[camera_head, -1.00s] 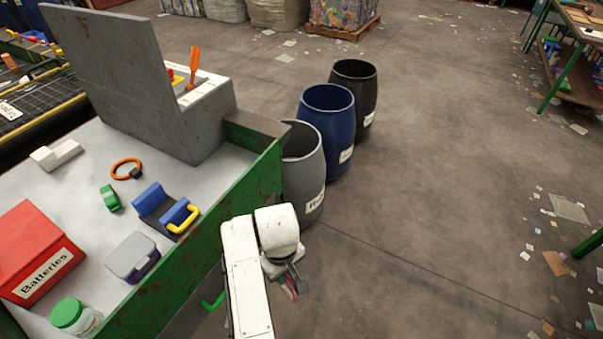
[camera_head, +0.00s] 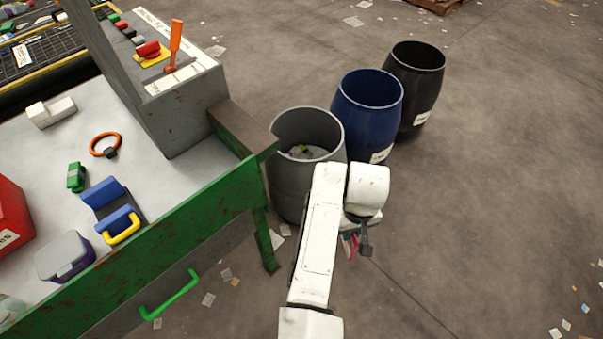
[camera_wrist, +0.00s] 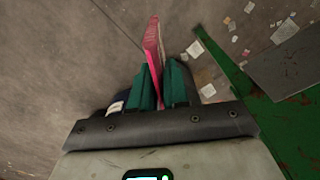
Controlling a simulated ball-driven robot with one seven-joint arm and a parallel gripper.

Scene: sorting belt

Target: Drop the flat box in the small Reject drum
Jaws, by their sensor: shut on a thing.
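My gripper (camera_head: 357,246) is shut on a thin pink-red flat box (camera_wrist: 153,42), which stands edge-on between the green fingers (camera_wrist: 160,86) in the wrist view. In the head view only a small part of the box (camera_head: 349,243) shows under my wrist. Three open drums stand in a row beyond the bench: a grey drum (camera_head: 284,190), a blue drum (camera_head: 365,118) and a black drum (camera_head: 420,84). My gripper is right of and nearer than the grey drum, not over its opening. My arm hides the grey drum's label; I cannot read which is Reject.
A green-edged sorting bench (camera_head: 140,277) lies left of my arm, with its corner close to the grey drum. It bears a grey control box (camera_head: 190,118), a blue-and-yellow tool (camera_head: 112,212) and other items. Open floor (camera_head: 480,220) lies to the right.

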